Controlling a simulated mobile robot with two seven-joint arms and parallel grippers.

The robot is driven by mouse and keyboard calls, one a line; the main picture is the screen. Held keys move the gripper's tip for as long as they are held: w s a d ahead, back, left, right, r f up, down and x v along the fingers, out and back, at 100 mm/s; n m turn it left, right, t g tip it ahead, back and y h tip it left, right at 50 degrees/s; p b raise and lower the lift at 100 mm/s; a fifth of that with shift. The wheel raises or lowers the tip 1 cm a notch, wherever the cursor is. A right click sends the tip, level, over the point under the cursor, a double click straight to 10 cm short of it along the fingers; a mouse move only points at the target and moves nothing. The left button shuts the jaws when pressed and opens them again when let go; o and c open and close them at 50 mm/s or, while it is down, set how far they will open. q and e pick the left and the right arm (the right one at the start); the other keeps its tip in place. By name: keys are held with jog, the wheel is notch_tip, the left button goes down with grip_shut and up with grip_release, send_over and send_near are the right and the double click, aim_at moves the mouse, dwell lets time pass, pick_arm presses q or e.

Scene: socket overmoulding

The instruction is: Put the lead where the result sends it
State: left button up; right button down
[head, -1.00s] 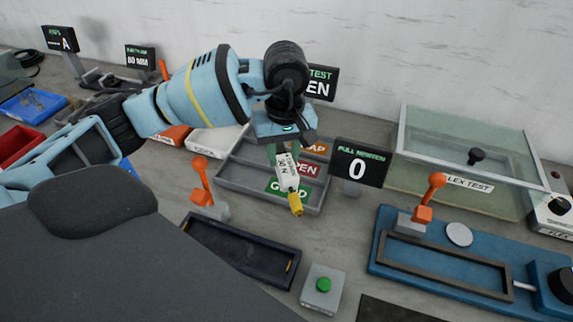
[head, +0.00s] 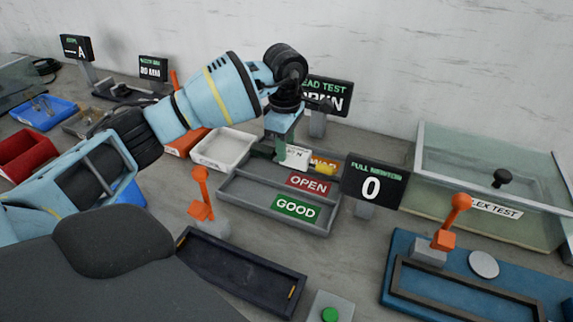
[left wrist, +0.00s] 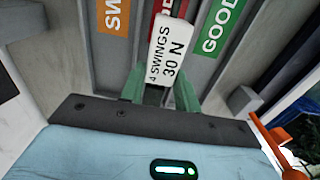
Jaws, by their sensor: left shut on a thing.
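The lead is white with lettering (head: 296,156) and has a yellow end (head: 327,171). In the left wrist view, the lead (left wrist: 172,48) reads "4 SWINGS 30 N". My left gripper (head: 281,150) is shut on it at the back of the grey sorting tray (head: 243,200). The tray has lanes with an orange label (head: 325,161), partly covered, a red OPEN label (head: 309,184) and a green GOOD label (head: 296,208). In the wrist view, the lead overlaps the red label; its height above the tray is unclear. The lead test screen (head: 330,95), partly hidden, appears to read OPEN. My right gripper is not in view.
A pull screen (head: 372,187) showing 0 stands right of the tray. A white tray (head: 222,148) is at its left. An orange lever (head: 201,192) and dark fixture (head: 240,268) lie in front. A glass flex test box (head: 490,170) and blue fixture (head: 470,285) stand right.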

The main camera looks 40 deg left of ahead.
aim_at(286, 163)
pick_arm(q)
jog(key=shift+f, duration=2.65)
jog(key=shift+f, duration=0.1)
jog(key=o, duration=1.1)
jog(key=shift+r, duration=0.5)
notch_tip(286, 163, up, 11)
jog(key=shift+r, duration=0.1)
